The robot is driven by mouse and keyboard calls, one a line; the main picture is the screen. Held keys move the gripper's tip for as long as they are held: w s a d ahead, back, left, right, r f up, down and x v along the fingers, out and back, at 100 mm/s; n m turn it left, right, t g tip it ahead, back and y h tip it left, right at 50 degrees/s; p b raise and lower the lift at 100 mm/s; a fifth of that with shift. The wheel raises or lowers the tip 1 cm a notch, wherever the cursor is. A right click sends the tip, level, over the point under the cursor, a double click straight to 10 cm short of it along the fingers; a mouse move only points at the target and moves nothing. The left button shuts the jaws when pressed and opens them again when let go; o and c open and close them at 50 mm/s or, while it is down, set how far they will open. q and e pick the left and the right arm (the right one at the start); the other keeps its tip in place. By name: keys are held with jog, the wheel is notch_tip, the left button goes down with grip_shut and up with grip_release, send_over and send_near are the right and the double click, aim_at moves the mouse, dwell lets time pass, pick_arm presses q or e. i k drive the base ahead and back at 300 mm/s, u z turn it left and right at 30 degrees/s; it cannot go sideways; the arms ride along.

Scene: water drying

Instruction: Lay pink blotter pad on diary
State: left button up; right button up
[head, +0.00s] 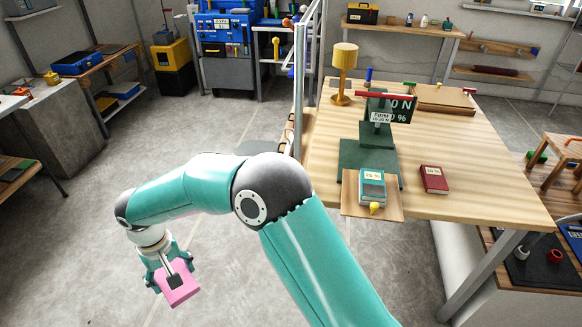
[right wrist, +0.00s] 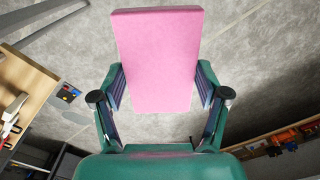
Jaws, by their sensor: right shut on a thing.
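The pink blotter pad (head: 183,294) is held by my right gripper (head: 168,272), low over the floor at the left of the head view. In the right wrist view the pink pad (right wrist: 157,55) lies between the two fingers of my right gripper (right wrist: 160,92), which are shut on its sides. A thick teal book (head: 372,192) with a cream label lies on a thin wooden board at the table's near edge. A small dark red book (head: 433,179) with a label lies right of it. I cannot tell which is the diary. My left gripper is not in view.
The wooden table (head: 485,200) has bare room right of the red book. A green stand (head: 378,135) with a dark display (head: 400,108) rises behind the teal book. A yellow lamp-like object (head: 343,70) and a metal post (head: 300,80) stand at the table's left.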

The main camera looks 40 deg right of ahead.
aim_at(373, 181)
jog(key=u, duration=1.25)
jog(key=i, duration=0.15)
jog(key=z, duration=2.6)
